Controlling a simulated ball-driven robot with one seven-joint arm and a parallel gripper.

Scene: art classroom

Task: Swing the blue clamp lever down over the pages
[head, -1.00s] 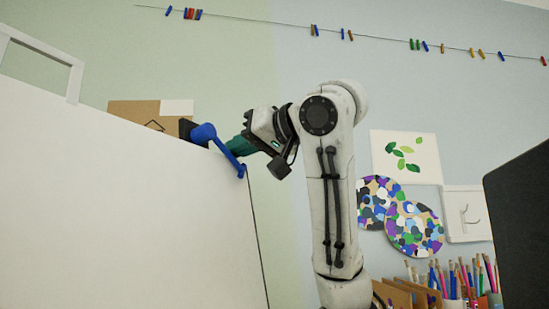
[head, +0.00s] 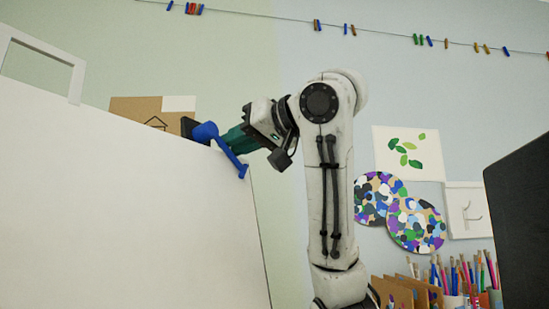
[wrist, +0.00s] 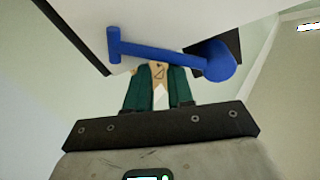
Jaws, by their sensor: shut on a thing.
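The blue clamp lever (head: 227,155) is at the upper right corner of a large white board (head: 110,200) in the head view. Its round hub (head: 204,131) sits by a dark block, and its arm slopes down right to a short crossbar end at the board's edge. In the wrist view the lever (wrist: 160,52) lies across the tips of my green fingers, hub at right, crossbar at left. My gripper (head: 224,141) reaches in from the right behind the lever and is shut on it; it also shows in the wrist view (wrist: 160,76). The exact contact is partly hidden. No separate pages can be made out.
A cardboard piece (head: 150,113) shows behind the board's top edge, and a white frame (head: 45,65) rises at its left. Pots of brushes (head: 470,285) stand lower right beside a dark panel (head: 520,220). Open wall space lies above the gripper.

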